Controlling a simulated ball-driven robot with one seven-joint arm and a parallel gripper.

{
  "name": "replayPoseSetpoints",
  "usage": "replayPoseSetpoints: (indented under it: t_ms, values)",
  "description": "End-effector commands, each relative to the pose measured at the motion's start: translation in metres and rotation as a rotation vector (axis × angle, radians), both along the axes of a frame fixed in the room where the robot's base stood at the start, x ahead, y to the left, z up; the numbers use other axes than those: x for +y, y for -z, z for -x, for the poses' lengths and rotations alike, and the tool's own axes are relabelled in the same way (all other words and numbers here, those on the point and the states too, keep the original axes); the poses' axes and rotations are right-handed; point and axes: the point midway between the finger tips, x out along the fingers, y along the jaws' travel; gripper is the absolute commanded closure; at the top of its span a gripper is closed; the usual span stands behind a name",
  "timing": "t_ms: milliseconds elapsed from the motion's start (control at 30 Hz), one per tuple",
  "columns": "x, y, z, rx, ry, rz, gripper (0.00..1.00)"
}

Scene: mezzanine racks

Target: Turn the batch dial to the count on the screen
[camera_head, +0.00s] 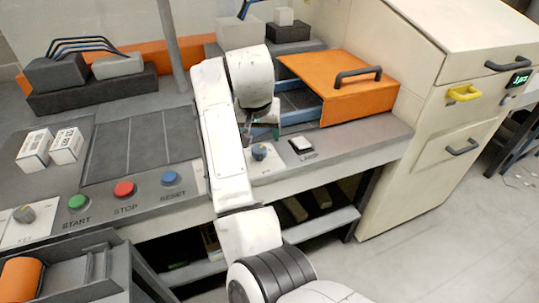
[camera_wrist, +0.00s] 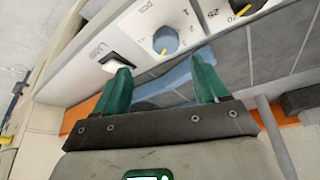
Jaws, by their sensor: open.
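A blue dial (camera_head: 260,152) sits on the bench's front ledge, beside a white lamp switch. In the wrist view the blue dial (camera_wrist: 165,39) has a yellow pointer mark, the label "pcs" and small numbers around it. A second, dark knob (camera_wrist: 248,5) with "25" beside it is cut off at the top edge. My gripper (camera_head: 263,131) is just above and behind the blue dial, open and empty. In the wrist view its green fingers (camera_wrist: 160,75) are apart, with the dial beyond their tips. A green-lit screen (camera_head: 519,78) is on the cream cabinet; its digits are too small to read.
The lamp switch (camera_head: 301,145) is right of the dial. An orange cover (camera_head: 345,88) stands behind. Green (camera_head: 78,202), red (camera_head: 124,189) and blue (camera_head: 171,178) buttons and a grey knob (camera_head: 24,214) are to the left. A pole (camera_head: 172,45) rises behind the arm.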

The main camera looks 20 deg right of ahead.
Motion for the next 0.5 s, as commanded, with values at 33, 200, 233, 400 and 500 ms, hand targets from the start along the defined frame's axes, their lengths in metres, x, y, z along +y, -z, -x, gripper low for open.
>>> replayPoseSetpoints:
  t_ms: [33,200,233,400,500]
  values:
    - [0.007,-0.004,-0.004,-0.003,-0.002,-0.007,0.27]
    - [0.011,-0.007,-0.009,-0.004,0.0,-0.013,0.27]
    - [0.011,-0.005,-0.01,-0.004,0.0,-0.013,0.27]
    - [0.007,0.018,-0.017,-0.001,0.0,-0.012,0.27]
    - [0.004,0.036,-0.024,0.0,0.0,-0.013,0.27]
